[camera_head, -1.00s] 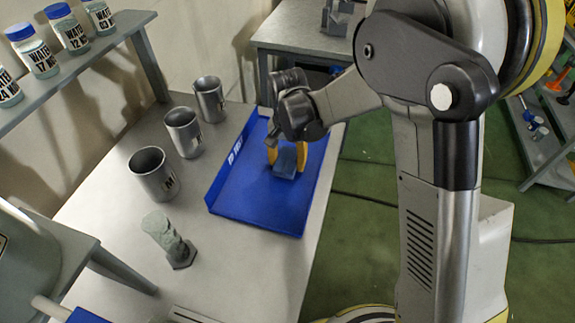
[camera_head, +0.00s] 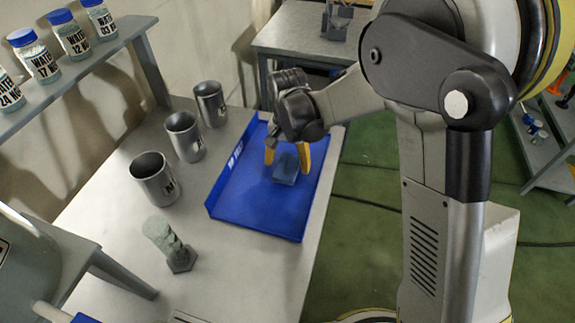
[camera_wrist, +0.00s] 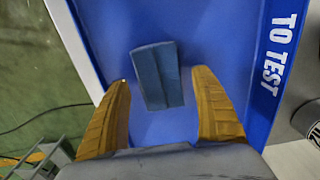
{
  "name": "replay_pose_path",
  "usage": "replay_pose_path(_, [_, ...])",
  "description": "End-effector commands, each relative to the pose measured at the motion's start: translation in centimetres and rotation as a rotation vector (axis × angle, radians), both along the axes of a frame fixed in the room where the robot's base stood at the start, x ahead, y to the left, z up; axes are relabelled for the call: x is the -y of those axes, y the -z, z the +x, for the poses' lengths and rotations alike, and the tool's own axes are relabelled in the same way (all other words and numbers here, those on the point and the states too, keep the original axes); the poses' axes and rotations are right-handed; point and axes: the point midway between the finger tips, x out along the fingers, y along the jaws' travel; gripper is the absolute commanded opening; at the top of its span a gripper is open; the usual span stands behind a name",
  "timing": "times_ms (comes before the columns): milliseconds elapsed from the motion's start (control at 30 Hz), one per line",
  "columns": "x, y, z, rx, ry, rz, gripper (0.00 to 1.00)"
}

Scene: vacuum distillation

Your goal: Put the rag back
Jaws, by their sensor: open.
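The rag (camera_head: 286,168) is a small folded blue-grey cloth lying in the blue tray (camera_head: 238,204) on the table. It also shows in the wrist view (camera_wrist: 157,75), near the middle of the tray floor. My gripper (camera_head: 287,158) is over the tray, with its yellow fingers pointing down on either side of the rag. In the wrist view my gripper (camera_wrist: 163,108) is open, with the rag between and beyond the fingertips, touching neither. The tray's wall bears the words "TO TEST" (camera_wrist: 277,55).
Several metal mugs (camera_head: 153,180) stand left of the tray. A grey-green twisted piece (camera_head: 168,243) stands on the table (camera_head: 225,270) nearer the front. A shelf (camera_head: 100,65) with several blue-capped water bottles (camera_head: 70,38) is at upper left. Green floor lies right of the table.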

Motion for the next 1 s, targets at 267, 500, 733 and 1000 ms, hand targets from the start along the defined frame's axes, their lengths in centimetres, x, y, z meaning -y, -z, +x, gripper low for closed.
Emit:
replay_pose_path(267, [0.0,-6.8,0.0,0.000,0.000,0.000,0.75])
replay_pose_path(500, [0.0,-9.9,0.0,0.000,0.000,0.000,0.75])
replay_pose_path(733, [0.3,-10.7,-0.2,0.008,-0.003,0.002,0.75])
replay_pose_path(1000, [5.7,-17.0,-4.5,0.171,-0.090,0.028,0.75])
